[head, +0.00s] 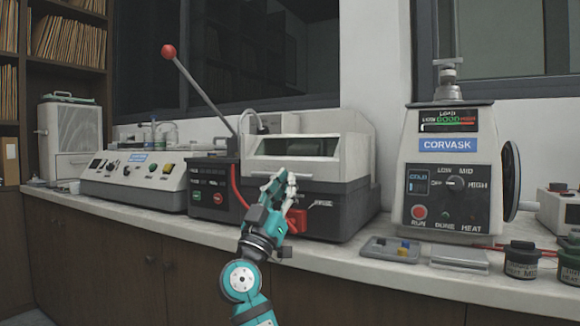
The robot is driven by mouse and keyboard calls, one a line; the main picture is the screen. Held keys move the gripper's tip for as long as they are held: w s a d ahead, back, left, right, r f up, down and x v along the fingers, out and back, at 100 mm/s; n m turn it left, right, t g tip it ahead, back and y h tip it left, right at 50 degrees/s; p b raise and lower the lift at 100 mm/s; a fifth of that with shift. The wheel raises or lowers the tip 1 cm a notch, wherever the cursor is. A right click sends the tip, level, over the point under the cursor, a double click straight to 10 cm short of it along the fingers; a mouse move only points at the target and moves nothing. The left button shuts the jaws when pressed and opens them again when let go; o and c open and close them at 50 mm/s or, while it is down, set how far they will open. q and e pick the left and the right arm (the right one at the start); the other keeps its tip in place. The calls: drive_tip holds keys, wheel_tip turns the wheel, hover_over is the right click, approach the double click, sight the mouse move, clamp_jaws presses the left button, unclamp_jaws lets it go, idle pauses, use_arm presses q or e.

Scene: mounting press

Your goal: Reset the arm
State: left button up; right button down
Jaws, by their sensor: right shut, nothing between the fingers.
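My right gripper (280,188) is shut and empty at the end of my teal arm, which comes up from the bottom middle. It is in front of the grey and black machine (352,163), near a red part on that machine's front. I cannot tell whether it touches the machine. A long lever with a red ball knob (168,51) leans up and left from behind the machine's left side. The mounting press (452,160), labelled CORVASK, stands to the right with a dial, a red button and a gauge. My left gripper is not in view.
The white counter (340,258) runs across the view. A control box with knobs (135,176) stands at the left. A small tray (392,250), a flat grey block (459,259) and dark jars (521,259) sit near the counter's front right. Free air lies before the counter.

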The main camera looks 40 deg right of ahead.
drive_tip(key=v, duration=0.3)
drive_tip(key=shift+a+f, duration=0.1)
drive_tip(key=shift+a, duration=0.1)
